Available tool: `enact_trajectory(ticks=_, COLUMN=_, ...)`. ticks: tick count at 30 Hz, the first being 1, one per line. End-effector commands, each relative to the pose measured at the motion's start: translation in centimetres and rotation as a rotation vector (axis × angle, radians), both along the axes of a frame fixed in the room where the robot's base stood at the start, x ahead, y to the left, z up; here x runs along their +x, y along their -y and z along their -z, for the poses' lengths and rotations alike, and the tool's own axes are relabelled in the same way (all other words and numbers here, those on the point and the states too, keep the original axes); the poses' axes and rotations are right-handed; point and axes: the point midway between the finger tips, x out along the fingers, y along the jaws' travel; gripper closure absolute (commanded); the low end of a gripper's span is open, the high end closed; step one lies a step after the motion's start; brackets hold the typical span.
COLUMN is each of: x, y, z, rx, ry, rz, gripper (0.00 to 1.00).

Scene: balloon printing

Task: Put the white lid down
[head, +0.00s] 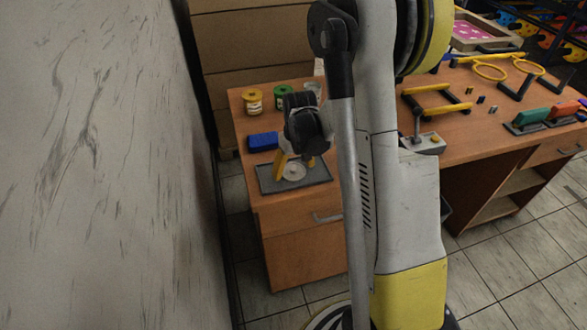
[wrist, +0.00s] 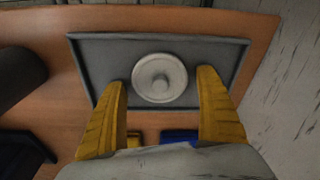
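The lid (head: 294,172) and the tray (head: 316,174) also show in the head view, on the near part of the wooden desk. My gripper (wrist: 161,82) is open, with one yellow finger on each side of the lid and a narrow gap at both sides in the wrist view. In the head view my gripper (head: 293,166) is low over the tray, and its wrist hides part of the desk.
A blue block (head: 263,141) lies just behind the tray. A yellow-labelled pot (head: 252,100) and a green pot (head: 283,97) stand farther back. A marbled wall (head: 100,160) rises close at left. Yellow-handled frames (head: 437,101) lie on the desk at right.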

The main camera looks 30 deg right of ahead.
Motion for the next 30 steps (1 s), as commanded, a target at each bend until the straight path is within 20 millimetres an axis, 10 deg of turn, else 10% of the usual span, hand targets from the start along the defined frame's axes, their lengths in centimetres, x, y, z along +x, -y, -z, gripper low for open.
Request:
enact_trajectory(ticks=11, x=0.0, y=0.0, z=-0.5, rx=0.0, ry=0.0, rz=0.0, gripper=0.14)
enact_trajectory(ticks=30, x=-1.4, y=-0.1, z=-11.9, rx=0.0, ry=0.0, rz=0.0, gripper=0.14)
